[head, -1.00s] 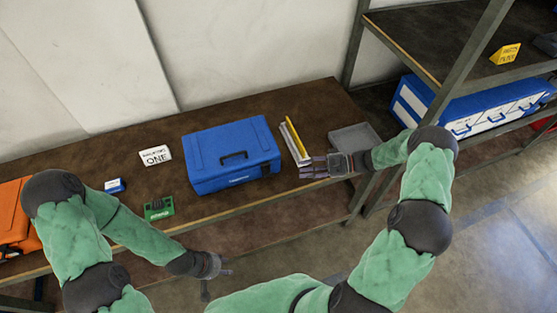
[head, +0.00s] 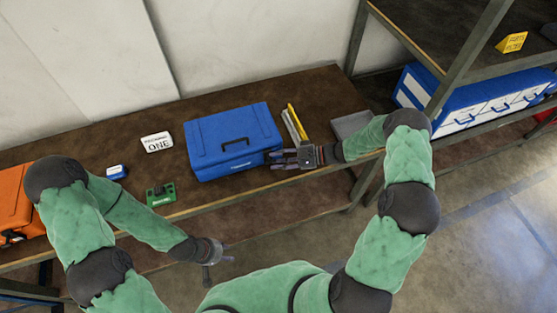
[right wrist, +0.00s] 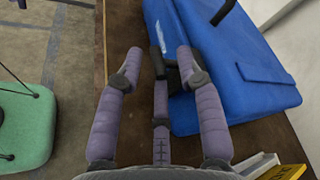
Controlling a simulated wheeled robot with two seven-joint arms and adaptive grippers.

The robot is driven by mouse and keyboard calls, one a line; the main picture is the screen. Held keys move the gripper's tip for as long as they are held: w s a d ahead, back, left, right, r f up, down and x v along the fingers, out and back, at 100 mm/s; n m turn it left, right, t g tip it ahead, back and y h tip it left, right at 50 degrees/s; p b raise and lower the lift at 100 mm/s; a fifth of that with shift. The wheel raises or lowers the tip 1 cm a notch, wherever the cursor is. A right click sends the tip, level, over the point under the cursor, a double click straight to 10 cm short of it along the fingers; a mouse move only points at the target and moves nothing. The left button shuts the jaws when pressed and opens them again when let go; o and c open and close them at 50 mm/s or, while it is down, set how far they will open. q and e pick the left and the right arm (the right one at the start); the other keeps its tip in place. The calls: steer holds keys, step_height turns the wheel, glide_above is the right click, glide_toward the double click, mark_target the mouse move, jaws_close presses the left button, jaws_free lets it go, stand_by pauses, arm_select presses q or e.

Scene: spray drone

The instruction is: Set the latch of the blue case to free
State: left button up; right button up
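The blue case (head: 226,130) stands closed on the brown workbench, with a black handle on its lid; it also shows in the right wrist view (right wrist: 215,70). My right gripper (head: 278,157) is at the front right corner of the case. In the right wrist view its fingers (right wrist: 157,68) are spread apart, and the case front lies beside and below them. No object shows between them. The latch is not clear; a dark part near the middle finger could be it or the finger's own joint. My left gripper (head: 217,268) hangs empty before the bench edge, fingers apart.
Yellow and grey bars (head: 294,122) lie just right of the case, with a grey tray (head: 350,125) beyond. A white sign (head: 157,142), a small blue-white box (head: 116,172) and a green item (head: 160,195) lie left. An orange case (head: 14,205) is at far left.

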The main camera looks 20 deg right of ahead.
jaws_close()
steer(key=shift+s+f+b, duration=0.1)
steer(key=shift+f+b, duration=0.1)
steer(key=shift+b, duration=0.2)
steer(key=shift+s+f+n+b, duration=0.25)
steer(key=shift+f+n+b, duration=0.1)
steer(key=shift+n+b, duration=0.25)
steer(key=f+n+b, duration=0.1)
steer(key=b, duration=0.2)
steer(key=s+f+n+t+y+b, duration=0.1)
steer(key=n+b, duration=0.1)
steer(key=b, duration=0.1)
steer(key=s+f+n+y+b, duration=0.1)
steer(key=f+b, duration=0.1)
steer(key=shift+f+n+t+b, duration=0.1)
steer(key=shift+n+t+b, duration=0.2)
steer(key=shift+n+b, duration=0.1)
steer(key=shift+s+f+n+y+b, duration=0.15)
steer(key=shift+f+n+y+b, duration=0.25)
steer(key=shift+n+b, duration=0.65)
steer(key=shift+f, duration=0.1)
